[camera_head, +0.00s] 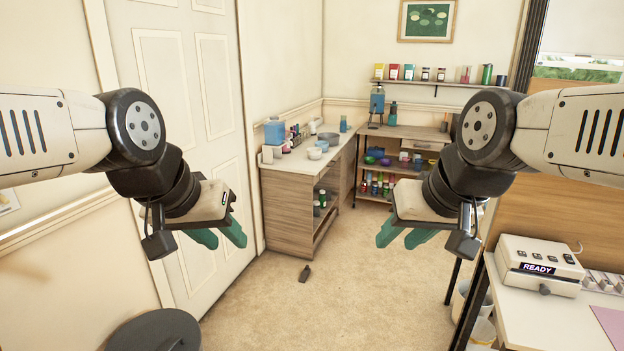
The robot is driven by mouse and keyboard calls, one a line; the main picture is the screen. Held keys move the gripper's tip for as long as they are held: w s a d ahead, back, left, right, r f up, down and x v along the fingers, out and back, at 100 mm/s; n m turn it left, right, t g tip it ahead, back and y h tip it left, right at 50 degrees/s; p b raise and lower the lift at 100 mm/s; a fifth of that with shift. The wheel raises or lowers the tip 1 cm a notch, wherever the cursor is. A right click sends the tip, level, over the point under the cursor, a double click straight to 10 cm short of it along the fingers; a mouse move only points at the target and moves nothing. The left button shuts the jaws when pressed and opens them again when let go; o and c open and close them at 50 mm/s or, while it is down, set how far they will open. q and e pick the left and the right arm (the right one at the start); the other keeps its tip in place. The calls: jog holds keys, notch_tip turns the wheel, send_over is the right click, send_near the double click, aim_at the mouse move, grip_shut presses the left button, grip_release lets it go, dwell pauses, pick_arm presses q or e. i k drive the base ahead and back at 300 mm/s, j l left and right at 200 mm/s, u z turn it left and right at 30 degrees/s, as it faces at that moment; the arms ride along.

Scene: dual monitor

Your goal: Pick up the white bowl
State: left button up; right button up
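A small whitish bowl (315,153) sits on the light top of the wooden counter at the far side of the room. It is small in view, and another pale bowl-like item (323,146) is close behind it. My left gripper (219,238) hangs in the air at left centre, its teal fingers apart and empty. My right gripper (402,237) hangs in the air at right centre, its teal fingers also apart and empty. Both grippers are far short of the counter and touch nothing.
A grey bowl (329,138), several bottles and a blue-topped container (274,131) share the counter (290,163). A small dark object (305,273) lies on the open carpet (330,310). A dark round bin (155,330) stands front left. A white table with a READY device (540,265) stands right.

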aim_at(313, 153)
jog(key=i, duration=2.3)
jog(key=i+l+u, duration=0.2)
jog(key=i, duration=0.4)
jog(key=i+l+u, duration=0.1)
jog(key=i+u, duration=0.15)
jog(key=i, duration=0.4)
